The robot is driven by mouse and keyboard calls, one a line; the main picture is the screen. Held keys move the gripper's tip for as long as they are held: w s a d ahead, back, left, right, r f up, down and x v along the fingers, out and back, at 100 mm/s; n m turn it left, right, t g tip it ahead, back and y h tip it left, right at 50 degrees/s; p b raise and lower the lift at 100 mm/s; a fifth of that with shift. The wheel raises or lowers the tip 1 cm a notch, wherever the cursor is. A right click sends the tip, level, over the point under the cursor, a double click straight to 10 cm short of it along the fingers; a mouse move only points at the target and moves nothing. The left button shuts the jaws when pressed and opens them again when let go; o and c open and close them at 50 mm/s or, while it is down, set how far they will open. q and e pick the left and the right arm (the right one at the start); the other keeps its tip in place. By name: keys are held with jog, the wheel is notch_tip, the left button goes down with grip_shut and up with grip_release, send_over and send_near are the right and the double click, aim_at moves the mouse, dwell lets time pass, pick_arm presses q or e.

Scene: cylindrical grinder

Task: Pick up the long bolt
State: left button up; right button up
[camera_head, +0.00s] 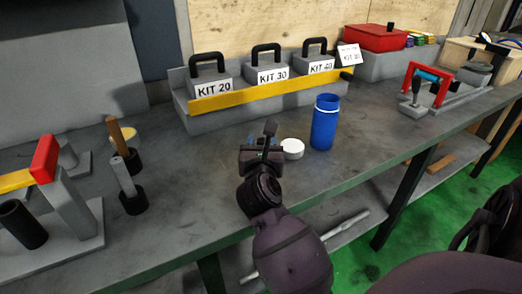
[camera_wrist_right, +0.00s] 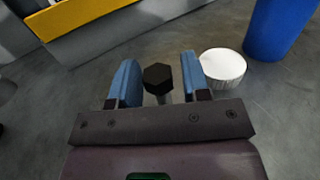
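The long bolt (camera_wrist_right: 158,78) has a black hex head and a grey shank. In the right wrist view it stands between the two blue finger pads of my right gripper (camera_wrist_right: 160,80), with a gap visible on each side of the shank. In the head view the black bolt head (camera_head: 270,128) shows at my right gripper (camera_head: 263,148), above the grey table. The bolt's lower end is hidden by the gripper. My right gripper is open around the bolt. My left gripper is not in view.
A white round cap (camera_head: 292,149) lies close to the right of the gripper, with a blue bottle (camera_head: 325,122) beyond it. A kit rack with a yellow strip (camera_head: 235,97) stands behind. Tools on stands (camera_head: 127,185) are at left. The table front is clear.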

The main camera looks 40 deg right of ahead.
grip_shut()
